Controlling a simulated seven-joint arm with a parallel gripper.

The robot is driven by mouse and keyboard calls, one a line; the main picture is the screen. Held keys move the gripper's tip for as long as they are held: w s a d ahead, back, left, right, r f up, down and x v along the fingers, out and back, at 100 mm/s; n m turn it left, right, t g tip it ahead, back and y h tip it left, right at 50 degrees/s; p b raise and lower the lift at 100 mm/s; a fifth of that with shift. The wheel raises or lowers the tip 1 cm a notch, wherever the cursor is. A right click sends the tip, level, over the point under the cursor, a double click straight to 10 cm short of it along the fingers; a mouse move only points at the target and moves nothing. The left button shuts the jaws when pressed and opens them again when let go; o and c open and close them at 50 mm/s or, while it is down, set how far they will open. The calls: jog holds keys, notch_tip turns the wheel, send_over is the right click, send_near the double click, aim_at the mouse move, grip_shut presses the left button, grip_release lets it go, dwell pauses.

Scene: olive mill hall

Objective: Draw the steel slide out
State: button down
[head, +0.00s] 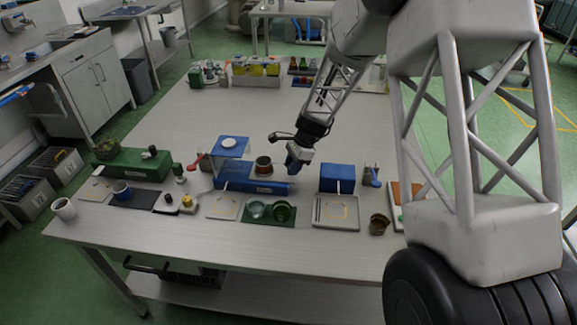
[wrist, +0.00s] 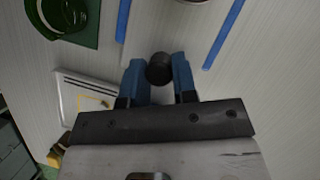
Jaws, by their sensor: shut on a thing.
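My gripper (head: 293,170) is at the right end of this housing. In the wrist view my gripper (wrist: 159,76) has its blue fingers closed on a dark round knob (wrist: 160,68). Two blue side strips (wrist: 222,36) of the housing run beyond the knob, with a pale surface between them. I cannot clearly tell the steel slide from that pale surface. In the head view my gripper hides the knob.
A green dish mat (head: 291,216) with two round dishes and a pale tray (head: 336,223) lie in front. A blue box (head: 337,178) stands right of my gripper, with a clear gap between. A blue raised platform (head: 231,146) stands behind the housing. The table behind is mostly bare.

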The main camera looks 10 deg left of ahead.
jog(key=shift+d, duration=0.2)
jog(key=c, duration=0.9)
grip_release()
jog(key=shift+r, duration=0.1)
jog(key=v, duration=0.7)
jog(key=shift+r, duration=0.25)
jog(key=shift+d, duration=0.1)
